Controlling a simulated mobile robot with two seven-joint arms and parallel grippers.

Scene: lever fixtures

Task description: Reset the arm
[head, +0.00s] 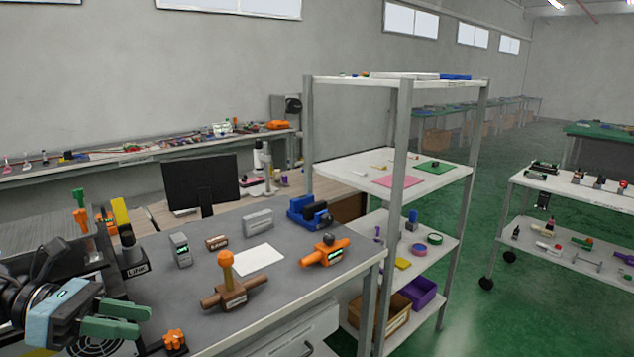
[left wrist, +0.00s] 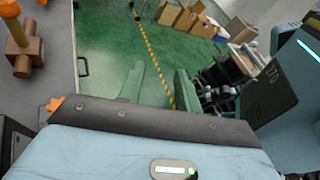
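A brown fixture (head: 230,296) with an upright orange lever (head: 226,267) stands on the grey table, beyond and right of my left gripper. Part of the orange lever (left wrist: 17,35) also shows at the left edge in the left wrist view. An orange fixture (head: 325,252) with a small dark knob sits farther right. A black upright fixture (head: 131,255) with a label stands at the left. My left gripper (head: 144,322) is open and empty at the table's near left, its green fingers apart; they also show in the left wrist view (left wrist: 157,88). My right gripper is not in view.
An orange knob (head: 175,340) sits near my left fingers. Grey blocks (head: 181,250), a small brown block (head: 216,242), a white sheet (head: 258,260) and a blue vise-like device (head: 309,213) are on the table. A tall shelf (head: 402,150) stands to the right.

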